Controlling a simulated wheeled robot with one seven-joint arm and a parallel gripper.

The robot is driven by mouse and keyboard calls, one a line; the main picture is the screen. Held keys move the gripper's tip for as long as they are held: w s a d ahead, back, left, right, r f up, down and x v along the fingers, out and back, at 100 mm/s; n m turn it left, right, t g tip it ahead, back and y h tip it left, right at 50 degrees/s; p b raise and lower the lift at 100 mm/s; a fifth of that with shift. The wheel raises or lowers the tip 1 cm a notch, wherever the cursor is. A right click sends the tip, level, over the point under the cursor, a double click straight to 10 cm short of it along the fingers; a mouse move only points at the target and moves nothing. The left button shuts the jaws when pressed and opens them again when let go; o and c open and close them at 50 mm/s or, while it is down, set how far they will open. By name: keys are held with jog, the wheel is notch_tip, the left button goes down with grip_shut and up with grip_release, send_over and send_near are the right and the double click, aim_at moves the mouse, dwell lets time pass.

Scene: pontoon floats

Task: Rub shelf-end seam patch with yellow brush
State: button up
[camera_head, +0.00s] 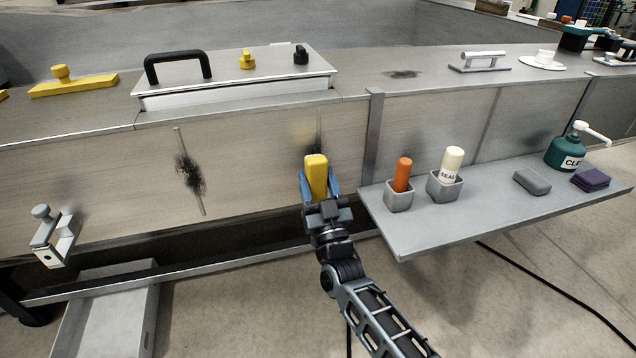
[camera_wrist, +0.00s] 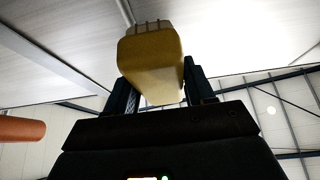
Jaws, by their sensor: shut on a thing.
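My gripper (camera_head: 319,187) is shut on the yellow brush (camera_head: 316,172), a yellow block held upright between the blue-grey fingers in front of the float wall. In the wrist view the brush (camera_wrist: 152,62) fills the middle, with its bristles (camera_wrist: 148,27) pointing up and away from the gripper. A thin seam with a faint dark patch (camera_head: 317,135) shows on the wall just behind and above the brush, left of the shelf end. The brush hides its lower part. I cannot tell whether the bristles touch the wall.
The grey shelf (camera_head: 420,230) juts out right of my gripper, bearing an orange cylinder (camera_head: 403,174), a SEAL bottle (camera_head: 452,163), a grey block (camera_head: 532,181), purple cloths (camera_head: 590,179) and a green bottle (camera_head: 565,153). Another dark seam patch (camera_head: 190,177) and a clamp (camera_head: 54,238) are left.

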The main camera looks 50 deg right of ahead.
aim_at(314, 155)
jog(key=shift+w+d+b, duration=0.65)
jog(key=shift+w, duration=0.3)
dwell(0.7)
jog(key=shift+s+d+r, duration=0.55)
jog(key=shift+d, duration=0.3)
jog(key=shift+s+d+r, duration=0.5)
jog(key=shift+s+d, duration=0.05)
jog(key=shift+d, duration=0.25)
jog(key=shift+w+a, duration=0.55)
jog(key=shift+a, duration=0.3)
jog(key=shift+w+a, duration=0.5)
jog(key=shift+a, duration=0.35)
jog(key=shift+w+d+r+p, duration=0.1)
jog(key=shift+r+p, duration=0.8)
jog(key=shift+s+d+b, duration=0.5)
jog(key=shift+s+d, duration=0.1)
jog(key=shift+d, duration=0.25)
jog(key=shift+s+d+b, duration=0.45)
jog(key=shift+s+d, duration=0.15)
jog(key=shift+d, duration=0.2)
jog(key=shift+w+r+p, duration=0.15)
jog(key=shift+r+p, duration=0.5)
jog(key=shift+r, duration=0.35)
jog(key=shift+c, duration=0.3)
jog(key=shift+w+a+f+p, duration=0.1)
jog(key=shift+w+a+p, duration=0.25)
jog(key=shift+w+a, duration=0.35)
jog(key=shift+w+a+f+p, duration=0.1)
jog(key=shift+w+a+p, duration=0.25)
jog(key=shift+a, duration=0.65)
